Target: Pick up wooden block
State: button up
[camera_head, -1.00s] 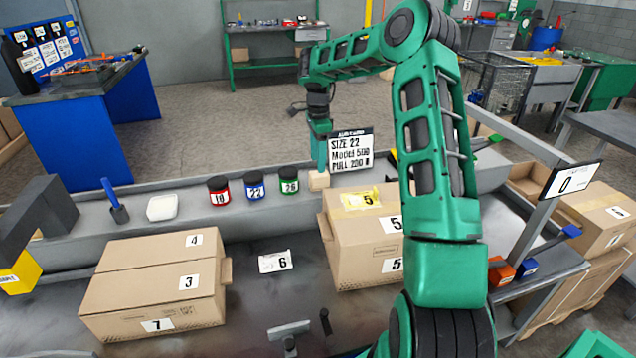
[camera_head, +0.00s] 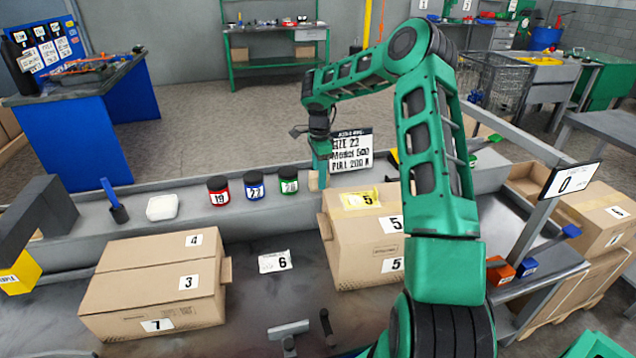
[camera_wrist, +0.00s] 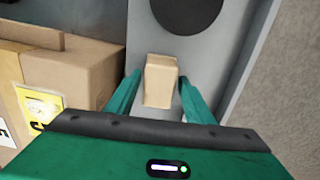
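The wooden block (camera_head: 313,182) is small and tan and stands on the grey ledge, right of the green-labelled jar. In the head view a green finger hides part of it. In the wrist view the block (camera_wrist: 160,82) lies between the two green fingers of my gripper (camera_wrist: 160,77). A narrow gap seems to show on each side of it, so my gripper looks open around the block. In the head view my gripper (camera_head: 320,172) points down, its fingertips low at the block.
A cardboard box (camera_head: 360,262) stands just in front of the block. A sign (camera_head: 352,150) is close on the right. Red (camera_head: 218,190), blue (camera_head: 254,185) and green-labelled (camera_head: 289,180) jars and a white item (camera_head: 162,207) stand to the left on the ledge.

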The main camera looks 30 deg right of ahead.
jog(key=c, duration=0.8)
jog(key=shift+c, duration=0.2)
notch_tip(320, 180, up, 10)
jog(key=shift+o, duration=0.8)
